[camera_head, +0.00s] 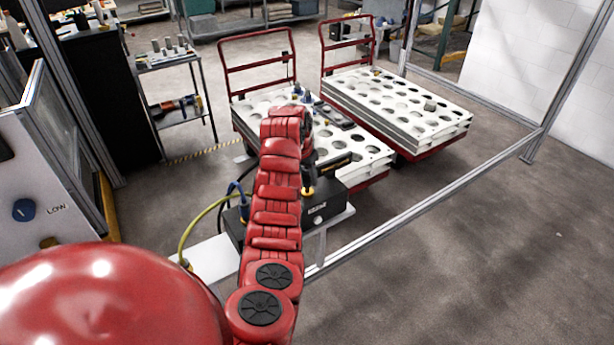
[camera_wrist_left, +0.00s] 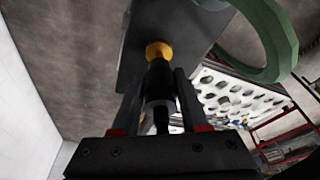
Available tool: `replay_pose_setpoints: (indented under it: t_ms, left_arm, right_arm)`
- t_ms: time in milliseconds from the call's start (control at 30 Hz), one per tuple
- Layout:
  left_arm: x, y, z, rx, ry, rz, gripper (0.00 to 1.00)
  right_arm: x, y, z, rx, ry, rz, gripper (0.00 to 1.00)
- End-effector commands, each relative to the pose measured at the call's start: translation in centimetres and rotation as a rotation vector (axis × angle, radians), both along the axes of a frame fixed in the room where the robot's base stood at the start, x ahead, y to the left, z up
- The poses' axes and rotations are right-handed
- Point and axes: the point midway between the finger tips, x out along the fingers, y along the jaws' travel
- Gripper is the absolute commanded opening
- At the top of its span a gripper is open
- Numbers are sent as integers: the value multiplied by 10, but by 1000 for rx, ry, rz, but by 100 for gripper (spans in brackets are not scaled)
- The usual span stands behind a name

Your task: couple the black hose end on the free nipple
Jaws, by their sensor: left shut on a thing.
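My left arm reaches out across the middle of the head view, and its gripper (camera_head: 309,182) hangs at the far end beside a black box (camera_head: 322,208). In the left wrist view the gripper (camera_wrist_left: 160,100) is shut on the black hose end (camera_wrist_left: 159,85), which stands between its two fingers. The hose end's narrower tip points at a yellow-orange nipple (camera_wrist_left: 158,50) on the dark box face (camera_wrist_left: 180,30). Tip and nipple line up and seem to meet; I cannot tell whether the hose end is seated. My right gripper is not in view.
A yellow-green hose (camera_head: 203,214) and a blue hose end (camera_head: 243,203) are at the box's left. A green hose (camera_wrist_left: 283,45) curves close by in the wrist view. A metal rail (camera_head: 430,205) runs at right. Red carts with white perforated trays (camera_head: 445,128) stand behind.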

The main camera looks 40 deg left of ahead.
Motion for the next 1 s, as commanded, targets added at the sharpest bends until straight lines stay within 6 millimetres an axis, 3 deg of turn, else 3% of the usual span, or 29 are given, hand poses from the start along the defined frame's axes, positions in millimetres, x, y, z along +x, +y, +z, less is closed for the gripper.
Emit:
replay_pose_setpoints:
  t_ms: [1000]
  left_arm:
    - [0,0,-27,0,0,0,0]
  right_arm:
    - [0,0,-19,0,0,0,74]
